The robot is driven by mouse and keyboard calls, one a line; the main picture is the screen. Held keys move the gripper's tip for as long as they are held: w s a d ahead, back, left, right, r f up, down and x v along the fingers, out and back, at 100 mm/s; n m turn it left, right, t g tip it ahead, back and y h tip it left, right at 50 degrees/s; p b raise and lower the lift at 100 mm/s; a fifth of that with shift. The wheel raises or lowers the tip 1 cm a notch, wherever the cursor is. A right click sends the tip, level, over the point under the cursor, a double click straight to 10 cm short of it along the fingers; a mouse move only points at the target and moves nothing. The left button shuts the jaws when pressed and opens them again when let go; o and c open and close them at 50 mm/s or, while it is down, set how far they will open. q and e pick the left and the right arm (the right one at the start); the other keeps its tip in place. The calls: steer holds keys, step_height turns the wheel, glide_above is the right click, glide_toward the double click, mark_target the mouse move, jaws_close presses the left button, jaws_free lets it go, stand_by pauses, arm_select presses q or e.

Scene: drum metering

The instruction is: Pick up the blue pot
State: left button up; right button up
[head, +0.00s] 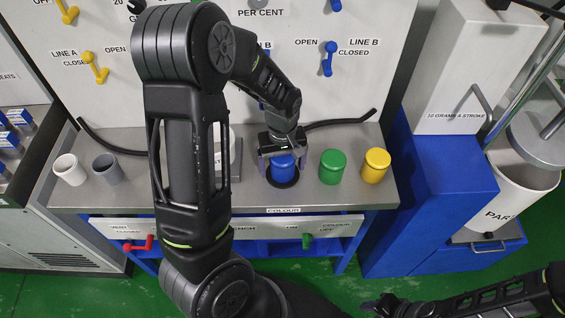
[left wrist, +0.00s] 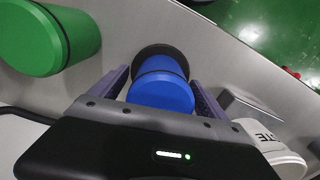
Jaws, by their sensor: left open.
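The blue pot (head: 283,168) stands upright on the grey bench top, on a dark round spot, in the head view. In the left wrist view the blue pot (left wrist: 161,88) lies between the two purple fingers, with a dark ring around its far end. My left gripper (head: 282,160) is open, with a finger on either side of the pot. In the left wrist view a gap shows between the pot and the right finger of my left gripper (left wrist: 163,92); contact on the left side is hard to tell. My right gripper (head: 382,305) is at the lower edge; its jaws are unclear.
A green pot (head: 333,167) and a yellow pot (head: 376,166) stand right of the blue one. A white cup (head: 69,169) and a grey cup (head: 107,167) stand at the bench's left. A panel with levers rises behind. A blue cabinet (head: 427,190) stands at right.

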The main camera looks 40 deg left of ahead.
arm_select(q)
steer(key=shift+c, duration=0.4)
steer(key=c, duration=1.6)
steer(key=shift+r, duration=0.1)
step_height(320, 180, up, 10)
steer(key=shift+f+b, duration=0.1)
steer(key=shift+b, duration=0.35)
